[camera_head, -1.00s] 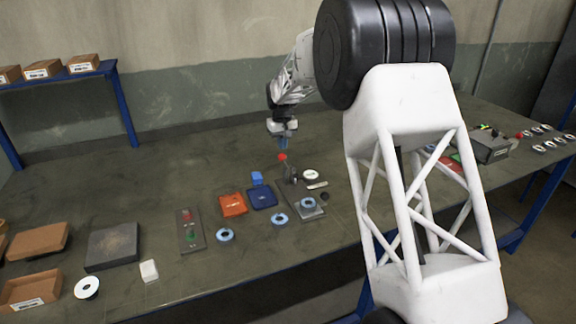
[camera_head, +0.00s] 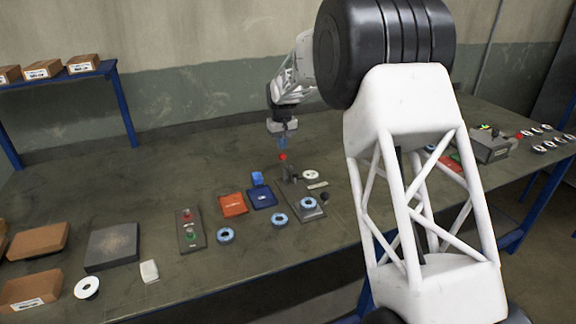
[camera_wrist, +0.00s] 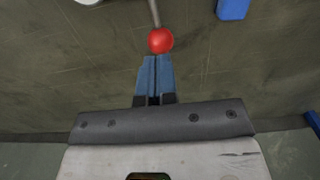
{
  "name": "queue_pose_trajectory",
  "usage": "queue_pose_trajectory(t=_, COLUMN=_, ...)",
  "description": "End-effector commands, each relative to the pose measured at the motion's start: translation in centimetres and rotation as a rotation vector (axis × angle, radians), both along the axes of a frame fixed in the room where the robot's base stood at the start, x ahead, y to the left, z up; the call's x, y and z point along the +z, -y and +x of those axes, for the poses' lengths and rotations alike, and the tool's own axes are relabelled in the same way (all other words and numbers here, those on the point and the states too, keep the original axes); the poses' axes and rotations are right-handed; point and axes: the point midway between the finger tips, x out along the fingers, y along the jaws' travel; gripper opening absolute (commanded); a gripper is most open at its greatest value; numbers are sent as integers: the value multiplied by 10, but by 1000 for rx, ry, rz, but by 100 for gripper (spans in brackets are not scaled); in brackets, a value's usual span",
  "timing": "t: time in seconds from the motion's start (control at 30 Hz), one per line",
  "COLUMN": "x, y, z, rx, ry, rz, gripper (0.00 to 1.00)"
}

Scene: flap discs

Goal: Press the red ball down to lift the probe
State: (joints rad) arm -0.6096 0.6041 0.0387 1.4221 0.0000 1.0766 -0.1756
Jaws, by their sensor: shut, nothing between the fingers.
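The red ball (camera_head: 282,157) sits on the end of a thin lever at the back of a small grey gauge stand (camera_head: 308,209). It also shows in the wrist view (camera_wrist: 160,40), with its metal rod running up the picture. My gripper (camera_head: 283,148) has its blue fingers pointing down at the ball from just above. In the wrist view the shut, empty fingertips (camera_wrist: 154,58) are at the ball's lower edge; I cannot tell whether they touch it. A blue-and-white flap disc (camera_head: 308,203) lies on the stand. The probe is too small to make out.
Blue and orange trays (camera_head: 233,205), a blue block (camera_head: 257,178) and loose discs (camera_head: 279,219) lie left of the stand. A button panel (camera_head: 190,231) is farther left. The table behind the ball is clear.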

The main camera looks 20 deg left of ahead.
Motion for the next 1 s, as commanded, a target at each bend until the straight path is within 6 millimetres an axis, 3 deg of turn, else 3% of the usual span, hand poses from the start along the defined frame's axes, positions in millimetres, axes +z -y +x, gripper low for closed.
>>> queue_pose_trajectory(t=1.0, x=-14, y=0, z=0, rx=0, ry=0, rz=0, gripper=0)
